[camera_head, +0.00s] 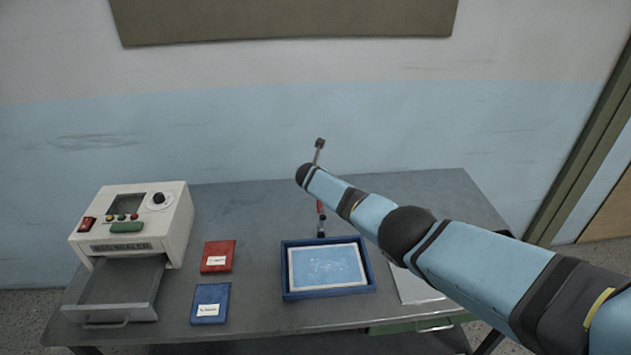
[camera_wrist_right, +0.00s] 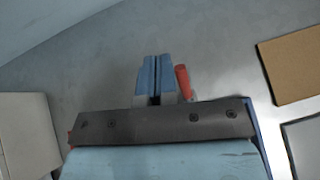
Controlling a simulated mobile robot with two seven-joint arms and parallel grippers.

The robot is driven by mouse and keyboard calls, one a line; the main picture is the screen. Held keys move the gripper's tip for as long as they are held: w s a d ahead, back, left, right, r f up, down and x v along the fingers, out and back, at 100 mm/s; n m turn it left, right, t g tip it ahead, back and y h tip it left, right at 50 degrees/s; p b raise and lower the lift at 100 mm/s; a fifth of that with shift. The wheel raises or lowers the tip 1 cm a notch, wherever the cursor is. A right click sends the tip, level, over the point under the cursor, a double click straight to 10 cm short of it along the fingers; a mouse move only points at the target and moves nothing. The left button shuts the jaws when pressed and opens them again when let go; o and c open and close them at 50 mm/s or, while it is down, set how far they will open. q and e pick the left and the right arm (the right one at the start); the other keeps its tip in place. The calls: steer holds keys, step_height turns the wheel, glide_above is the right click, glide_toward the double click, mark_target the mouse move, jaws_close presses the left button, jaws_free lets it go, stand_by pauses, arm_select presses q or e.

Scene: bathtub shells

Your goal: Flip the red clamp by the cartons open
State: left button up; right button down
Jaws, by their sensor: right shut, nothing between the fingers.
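In the head view a red piece (camera_head: 320,207), which looks like the clamp's handle, stands behind the blue tray, partly covered by my right arm. A dark foot shows below it, and a grey metal piece (camera_head: 319,144) rises beyond the arm. In the right wrist view my right gripper (camera_wrist_right: 155,60) is shut and empty, its blue fingers side by side. The red handle (camera_wrist_right: 184,82) is close beside the fingers on the right; I cannot tell whether they touch. The clamp's lower parts are hidden by the gripper body. My left gripper is out of view.
A red carton (camera_head: 218,256) and a blue carton (camera_head: 210,303) lie left of the blue tray (camera_head: 283,270). A white sealer (camera_head: 170,228) with a pulled-out drawer stands at the left. A pale flat sheet (camera_head: 412,287) lies right of the tray. The wall is behind the table.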

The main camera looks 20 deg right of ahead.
step_height(320, 180, up, 7)
steer(key=w, duration=0.2)
steer(key=shift+a+b, duration=0.2)
steer(key=shift+b, duration=0.1)
steer(key=shift+w+d+f, duration=0.1)
steer(key=shift+w+f, duration=0.05)
steer(key=shift+f, duration=0.05)
